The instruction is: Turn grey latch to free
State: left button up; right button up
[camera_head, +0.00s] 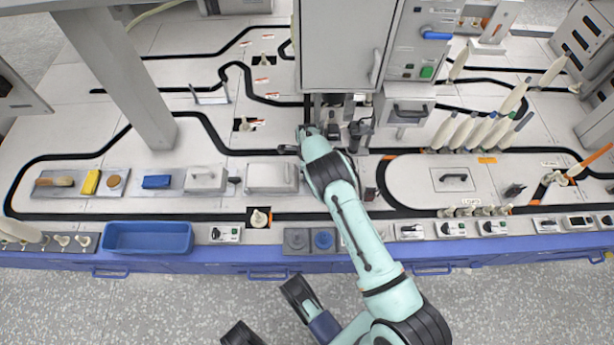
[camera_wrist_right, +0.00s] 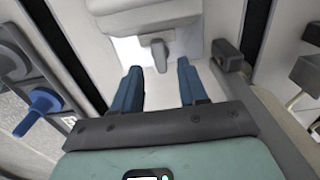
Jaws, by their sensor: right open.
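The grey latch (camera_wrist_right: 159,56) is a short tapered tab on the near side of a pale lidded box. It points toward my right gripper (camera_wrist_right: 158,66) in the right wrist view. The gripper is open, its two blue fingers apart with the latch between and just beyond their tips. I cannot tell that either finger touches it. In the head view the pale box (camera_head: 268,177) sits left of my right wrist, and the latch is too small or hidden to make out.
A plate with a blue knob (camera_wrist_right: 42,102) lies left in the right wrist view. A dark block (camera_wrist_right: 229,55) stands close to the right finger. In the head view, a blue tray (camera_head: 148,252) is at the front left, and a tall cabinet (camera_head: 340,45) rises behind my gripper.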

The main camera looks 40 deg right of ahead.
pick_arm(q)
jog(key=shift+s+a+f+g+b, duration=0.15)
jog(key=shift+s+f+b, duration=0.1)
jog(key=shift+s, duration=0.3)
jog(key=shift+s+d+f+g+b, duration=0.1)
jog(key=shift+s+f+g, duration=0.1)
jog(key=shift+s, duration=0.3)
pick_arm(e)
jog(key=shift+f, duration=1.75)
grip_shut()
